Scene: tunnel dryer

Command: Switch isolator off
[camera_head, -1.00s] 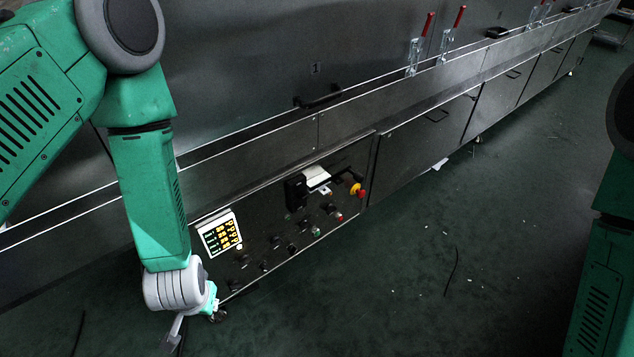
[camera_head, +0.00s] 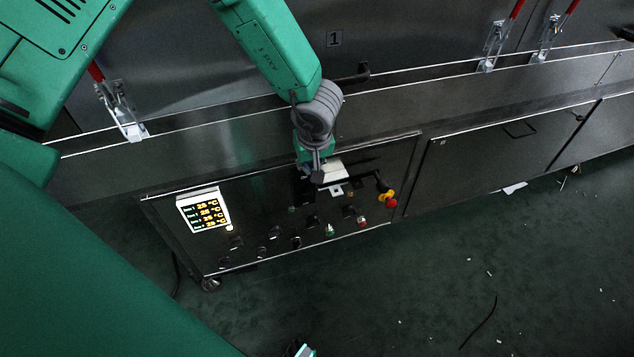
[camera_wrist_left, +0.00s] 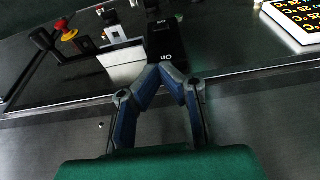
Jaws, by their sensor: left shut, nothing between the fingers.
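The isolator is a black block on the dark control panel; in the left wrist view it (camera_wrist_left: 168,42) shows a white "On" mark and a second small mark farther up the picture. In the head view its black body (camera_head: 303,192) is mostly hidden behind my left gripper (camera_head: 317,177). My left gripper comes down from above, in front of the panel's upper edge. In the left wrist view its blue-grey fingers (camera_wrist_left: 160,71) are shut and empty, tips at the "On" end of the block. I cannot tell whether they touch it.
A lit temperature display (camera_head: 204,212) is left of the isolator. A white plate (camera_head: 334,172) is beside it, and a red-and-yellow emergency stop (camera_head: 389,199) is farther right. Several knobs and buttons are below. A rail handle (camera_head: 350,77) juts out above.

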